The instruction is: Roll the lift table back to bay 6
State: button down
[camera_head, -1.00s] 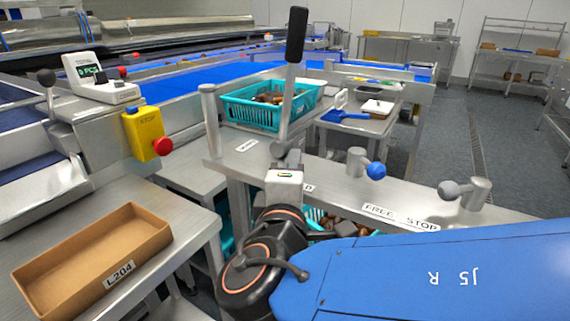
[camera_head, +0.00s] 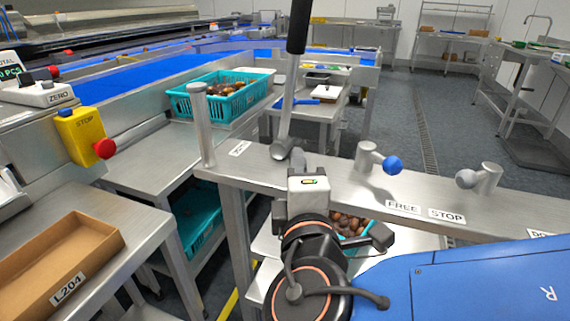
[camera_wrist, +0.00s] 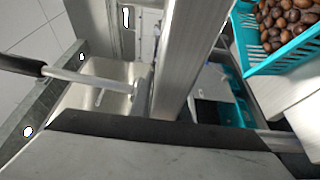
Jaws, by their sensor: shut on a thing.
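The lift table shows as a flat metal top bar (camera_head: 345,180) with FREE, STOP and a cut-off third label. A metal lever (camera_head: 287,115) with a black grip stands up from the bar; a blue knob (camera_head: 393,164) and a grey knob (camera_head: 467,179) sit to its right. My gripper (camera_head: 299,164) is at the near edge of the bar, right of the lever's base, and is shut on the bar. Its fingertips are mostly hidden. A metal beam (camera_wrist: 190,55) fills the middle of the wrist view. No sign for bay 6 is legible.
A side table with a brown tray (camera_head: 112,243) marked L204 stands close at left. A yellow stop box (camera_head: 80,135) is on the conveyor frame. A teal date crate (camera_head: 190,102) sits beyond the bar. Open floor (camera_head: 440,130) lies at the back right.

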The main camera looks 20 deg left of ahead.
aim_at(370, 182)
jog(key=d, duration=0.8)
jog(key=s+d, duration=0.1)
jog(key=d, duration=0.3)
dwell(0.4)
